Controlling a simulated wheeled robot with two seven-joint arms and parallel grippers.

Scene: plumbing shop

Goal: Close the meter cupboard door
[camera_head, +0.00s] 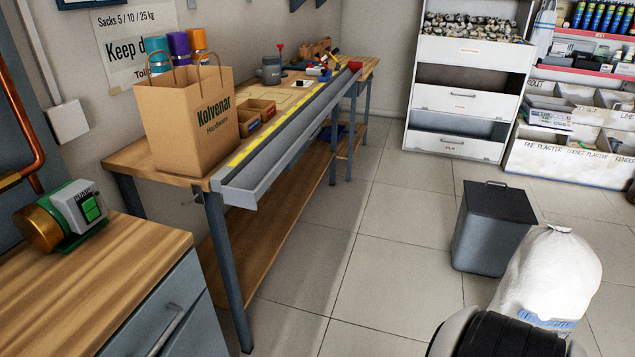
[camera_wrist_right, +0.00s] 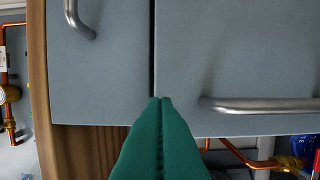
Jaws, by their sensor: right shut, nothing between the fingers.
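In the right wrist view, a grey cupboard front fills the upper part: a narrow left panel (camera_wrist_right: 110,85) and a wider right panel (camera_wrist_right: 235,55), each with a metal bar handle. A dark vertical gap separates them, and their lower edges are slightly offset. Which is the meter cupboard door, and how far it stands open, I cannot tell. My right gripper (camera_wrist_right: 161,104) has green fingers, shut and empty, with tips over the foot of the gap; contact is unclear. The cupboard front is not clearly identifiable in the head view. My left gripper is not in view.
Copper pipes (camera_wrist_right: 238,152) run below the panels, and a wooden upright (camera_wrist_right: 42,90) stands left. In the head view a workbench (camera_head: 262,257) holds a paper bag (camera_head: 185,120). A dark bin (camera_head: 490,230) and white sack (camera_head: 548,272) stand right; the middle floor is clear.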

